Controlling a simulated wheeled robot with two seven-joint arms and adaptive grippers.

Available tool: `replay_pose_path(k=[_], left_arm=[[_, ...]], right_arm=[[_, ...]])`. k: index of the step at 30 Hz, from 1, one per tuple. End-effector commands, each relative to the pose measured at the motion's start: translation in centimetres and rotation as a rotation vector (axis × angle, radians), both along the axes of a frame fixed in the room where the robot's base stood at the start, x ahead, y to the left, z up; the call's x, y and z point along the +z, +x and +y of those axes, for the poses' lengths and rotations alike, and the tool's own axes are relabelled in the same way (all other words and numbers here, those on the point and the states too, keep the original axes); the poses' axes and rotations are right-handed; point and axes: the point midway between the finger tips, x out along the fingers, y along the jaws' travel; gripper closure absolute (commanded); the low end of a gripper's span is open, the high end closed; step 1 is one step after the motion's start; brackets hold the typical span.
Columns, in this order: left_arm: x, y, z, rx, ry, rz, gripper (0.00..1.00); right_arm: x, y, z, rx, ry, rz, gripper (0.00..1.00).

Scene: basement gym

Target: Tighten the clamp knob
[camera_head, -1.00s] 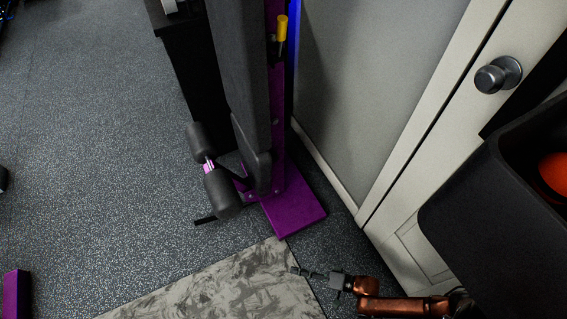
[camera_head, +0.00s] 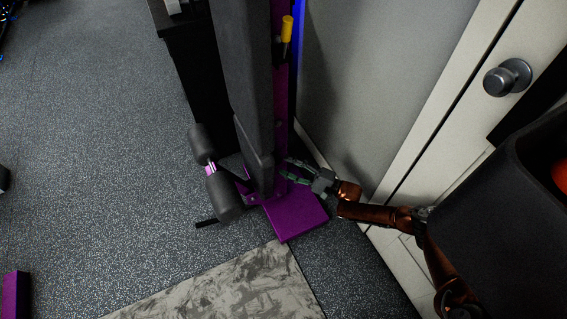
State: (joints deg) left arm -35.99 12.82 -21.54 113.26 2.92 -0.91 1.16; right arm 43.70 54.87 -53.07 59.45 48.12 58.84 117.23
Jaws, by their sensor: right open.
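A purple gym bench frame (camera_head: 292,218) with a dark upright pad (camera_head: 249,80) stands against the wall, folded up. A yellow-handled part (camera_head: 287,29) sits high on its purple post; I cannot tell whether it is the clamp knob. No other knob is clear. My right gripper (camera_head: 287,171) is open and empty beside the lower part of the post, just above the purple foot plate. I cannot tell if its fingers touch the post. My left gripper is not in view.
Dark foam rollers (camera_head: 216,172) stick out left of the bench. A door with a round handle (camera_head: 507,77) is at the right, and a dark bin (camera_head: 500,215) stands before it. A grey marbled mat (camera_head: 225,290) lies in front.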

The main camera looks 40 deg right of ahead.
Motion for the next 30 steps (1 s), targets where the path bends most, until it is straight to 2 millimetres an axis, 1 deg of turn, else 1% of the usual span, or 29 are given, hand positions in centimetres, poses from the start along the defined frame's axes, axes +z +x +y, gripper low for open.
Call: replay_pose_path(k=[3,6,15,17,30], left_arm=[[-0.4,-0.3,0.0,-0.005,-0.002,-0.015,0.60],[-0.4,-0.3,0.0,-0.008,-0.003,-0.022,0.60],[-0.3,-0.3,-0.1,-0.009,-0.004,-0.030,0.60],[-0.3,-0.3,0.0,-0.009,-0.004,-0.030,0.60],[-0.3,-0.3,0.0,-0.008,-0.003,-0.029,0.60]], right_arm=[[0.1,1.2,0.8,0.002,-0.002,0.000,0.49],[0.3,1.8,1.1,0.001,-0.001,0.000,0.49],[0.5,2.0,1.3,0.001,-0.001,-0.001,0.49],[0.5,2.0,1.3,0.001,-0.001,-0.001,0.52],[0.4,2.0,1.2,0.000,-0.002,0.000,0.83]])
